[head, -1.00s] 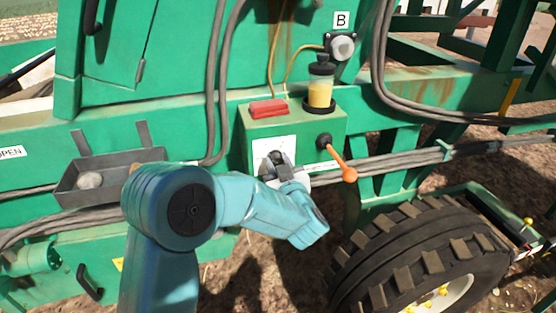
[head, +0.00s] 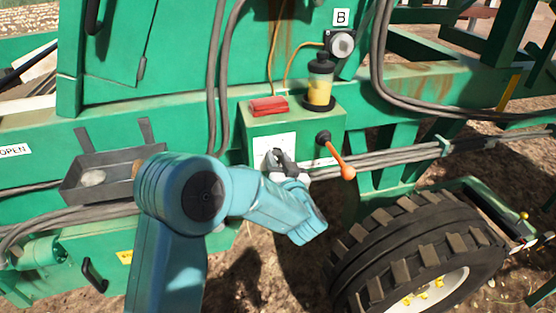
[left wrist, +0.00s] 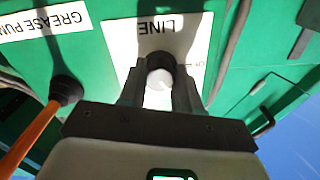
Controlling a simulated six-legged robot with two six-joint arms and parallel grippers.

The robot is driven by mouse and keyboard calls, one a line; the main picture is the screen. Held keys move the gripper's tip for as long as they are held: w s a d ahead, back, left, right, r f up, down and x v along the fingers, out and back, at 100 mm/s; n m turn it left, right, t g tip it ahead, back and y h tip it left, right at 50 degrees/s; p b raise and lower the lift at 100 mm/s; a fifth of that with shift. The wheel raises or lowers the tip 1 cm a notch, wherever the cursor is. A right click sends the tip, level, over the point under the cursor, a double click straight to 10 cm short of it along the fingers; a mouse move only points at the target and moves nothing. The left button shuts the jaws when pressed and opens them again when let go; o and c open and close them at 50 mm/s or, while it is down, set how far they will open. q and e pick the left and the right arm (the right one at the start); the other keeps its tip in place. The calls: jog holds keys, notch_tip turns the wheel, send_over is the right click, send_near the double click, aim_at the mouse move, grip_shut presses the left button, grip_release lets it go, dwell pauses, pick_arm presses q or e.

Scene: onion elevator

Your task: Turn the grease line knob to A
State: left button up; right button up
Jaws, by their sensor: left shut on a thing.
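The grease line knob (left wrist: 159,62) is a dark round knob on a white plate marked LINE (left wrist: 188,30), seen upside down in the left wrist view. My left gripper (left wrist: 159,85) is shut on the knob, with one finger on each side of it. In the head view my left gripper (head: 276,160) is at the white plate (head: 288,141) on the front of the green box, and its fingers hide the knob. The plate's other markings are too small or covered to read. My right gripper is not in view.
An orange-handled lever (head: 337,160) sticks out just right of the gripper. A red block (head: 268,105) and a yellow grease reservoir (head: 320,85) stand on the green box. A grey tray (head: 75,180) hangs at left. A big tyre (head: 400,255) is at lower right.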

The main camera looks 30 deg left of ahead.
pick_arm(q)
jog(key=shift+f, duration=0.15)
jog(key=o, duration=1.1)
jog(key=shift+c, duration=0.2)
jog(key=shift+d, duration=0.1)
jog(key=b+v, duration=0.3)
jog(key=v, duration=1.3)
jog(key=shift+s+d, duration=0.1)
